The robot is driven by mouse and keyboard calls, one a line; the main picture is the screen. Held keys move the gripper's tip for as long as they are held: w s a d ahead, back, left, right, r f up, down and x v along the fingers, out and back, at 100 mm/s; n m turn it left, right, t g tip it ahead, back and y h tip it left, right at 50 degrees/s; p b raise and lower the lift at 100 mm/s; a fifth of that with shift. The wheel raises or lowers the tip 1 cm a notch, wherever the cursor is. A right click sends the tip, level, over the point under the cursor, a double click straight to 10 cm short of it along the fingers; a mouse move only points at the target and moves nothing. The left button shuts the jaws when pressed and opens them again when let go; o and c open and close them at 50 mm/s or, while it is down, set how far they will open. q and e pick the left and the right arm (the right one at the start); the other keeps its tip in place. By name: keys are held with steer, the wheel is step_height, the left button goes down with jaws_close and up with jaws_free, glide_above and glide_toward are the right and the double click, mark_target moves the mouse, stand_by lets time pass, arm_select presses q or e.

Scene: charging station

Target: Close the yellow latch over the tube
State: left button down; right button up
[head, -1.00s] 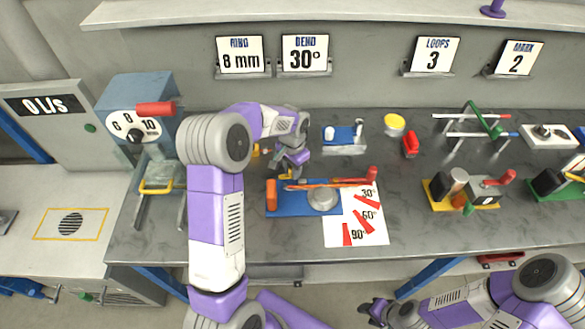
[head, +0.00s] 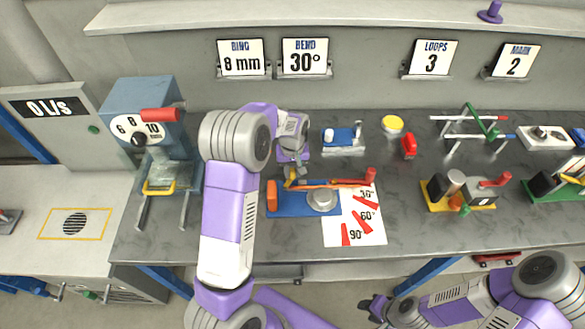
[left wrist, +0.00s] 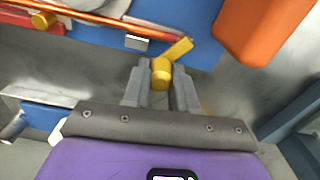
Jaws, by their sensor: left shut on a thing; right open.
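The tube bender has a blue base (head: 290,211), a round grey die (head: 322,199) and an orange block (head: 271,197) at its left end. The copper tube (head: 340,184) lies across it. The yellow latch (head: 290,181) stands at the back of the base, near the tube's left part. In the left wrist view, its round yellow knob (left wrist: 161,74) is between the fingertips of my left gripper (left wrist: 160,88), which is shut on it. My right gripper (head: 372,307) is open and empty at the bottom.
A sheet with angle marks (head: 355,234) lies at the bender's right. A blue-and-white fixture (head: 343,139), yellow disc (head: 392,124) and red object (head: 408,145) stand behind. A blue-grey machine (head: 145,125) is at the left. The bench front is clear.

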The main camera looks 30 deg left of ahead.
mark_target(292, 170)
arm_select(q)
steer(key=n+p, duration=0.2)
steer(key=n, duration=0.4)
steer(key=shift+n, duration=0.3)
steer(key=shift+p, duration=0.3)
steer(key=c, duration=0.9)
jaws_free()
step_height(292, 170, up, 8)
steer(key=shift+f+p, duration=0.2)
steer(key=shift+p, duration=0.45)
